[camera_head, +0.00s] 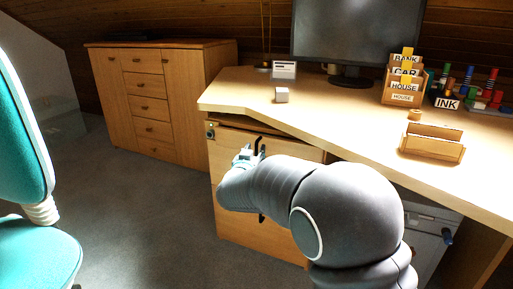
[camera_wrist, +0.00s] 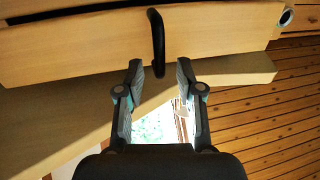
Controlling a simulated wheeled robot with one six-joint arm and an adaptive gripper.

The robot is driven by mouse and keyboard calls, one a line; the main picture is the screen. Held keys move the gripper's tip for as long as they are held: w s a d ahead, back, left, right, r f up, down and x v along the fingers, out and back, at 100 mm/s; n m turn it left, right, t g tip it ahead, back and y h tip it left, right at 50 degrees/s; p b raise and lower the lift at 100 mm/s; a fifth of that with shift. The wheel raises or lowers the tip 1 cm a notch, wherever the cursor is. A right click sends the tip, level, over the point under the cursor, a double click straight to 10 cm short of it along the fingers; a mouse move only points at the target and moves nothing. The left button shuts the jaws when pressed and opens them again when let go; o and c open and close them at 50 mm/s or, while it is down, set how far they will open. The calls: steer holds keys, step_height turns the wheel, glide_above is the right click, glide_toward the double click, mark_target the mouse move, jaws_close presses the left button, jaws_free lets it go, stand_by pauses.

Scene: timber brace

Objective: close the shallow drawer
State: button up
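The shallow drawer (camera_head: 228,139) is the top one in the wooden pedestal under the desk, with a black upright handle (camera_head: 259,145). A dark gap shows between its top edge and the desktop; how far it stands out is hard to tell. In the wrist view, its light wood front (camera_wrist: 80,48) spans the top and the black handle (camera_wrist: 157,35) points down between my fingers. My gripper (camera_wrist: 159,72) is open, with a fingertip on each side of the handle's end and no clear contact. In the head view, my gripper (camera_head: 247,156) is at the drawer front, and my arm hides part of the pedestal.
A teal chair (camera_head: 30,250) stands at the left. The floor (camera_head: 140,210) between chair and pedestal is clear.

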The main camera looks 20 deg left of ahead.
mark_target(256, 147)
steer(key=shift+w+a, duration=0.2)
steer(key=shift+w, duration=1.25)
jaws_close()
